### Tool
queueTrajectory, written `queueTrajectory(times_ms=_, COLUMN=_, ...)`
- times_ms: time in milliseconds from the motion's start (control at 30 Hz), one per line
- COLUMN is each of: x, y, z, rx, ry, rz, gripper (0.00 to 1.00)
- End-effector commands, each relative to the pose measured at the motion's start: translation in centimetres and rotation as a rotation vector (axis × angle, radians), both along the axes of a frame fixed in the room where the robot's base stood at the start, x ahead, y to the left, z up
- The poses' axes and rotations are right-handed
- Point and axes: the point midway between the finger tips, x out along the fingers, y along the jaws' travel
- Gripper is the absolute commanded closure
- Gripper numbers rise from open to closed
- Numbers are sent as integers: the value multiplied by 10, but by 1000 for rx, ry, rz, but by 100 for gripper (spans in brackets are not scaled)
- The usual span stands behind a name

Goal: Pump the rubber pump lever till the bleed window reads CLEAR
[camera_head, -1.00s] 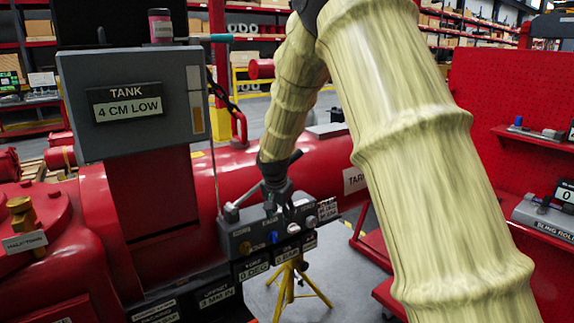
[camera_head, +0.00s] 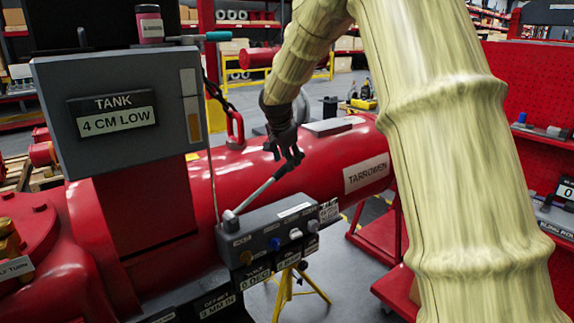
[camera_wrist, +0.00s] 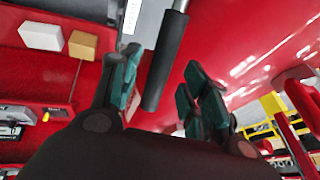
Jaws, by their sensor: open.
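The pump lever (camera_head: 258,192) is a grey rod rising at a slant from the left end of a grey control box (camera_head: 270,228). Its black rubber grip lies between the fingers of my gripper (camera_head: 286,158) in the head view. In the wrist view the grip (camera_wrist: 167,62) passes between the green-padded fingers of my gripper (camera_wrist: 163,72), with gaps on both sides. My gripper is open. The box front carries knobs and small labels; I cannot make out which is the bleed window or its reading.
A grey tank (camera_head: 130,110) reading "4 CM LOW" stands left of the box. A red cylinder (camera_head: 325,160) runs behind the lever. A yellow tripod (camera_head: 290,292) stands beneath the box. A red pegboard bench (camera_head: 525,110) is at the right.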

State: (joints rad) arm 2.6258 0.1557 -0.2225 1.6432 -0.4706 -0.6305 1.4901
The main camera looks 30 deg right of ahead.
Motion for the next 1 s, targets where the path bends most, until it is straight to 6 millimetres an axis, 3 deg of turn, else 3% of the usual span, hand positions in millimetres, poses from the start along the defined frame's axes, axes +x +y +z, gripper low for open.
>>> queueTrajectory(times_ms=300, x=12, y=-12, z=-35, rx=0, ry=1, rz=3, gripper=54)
queueTrajectory(times_ms=767, x=16, y=-12, z=-43, rx=0, ry=-1, rz=6, gripper=54)
queueTrajectory(times_ms=1000, x=16, y=-12, z=-43, rx=0, ry=0, rz=5, gripper=98)
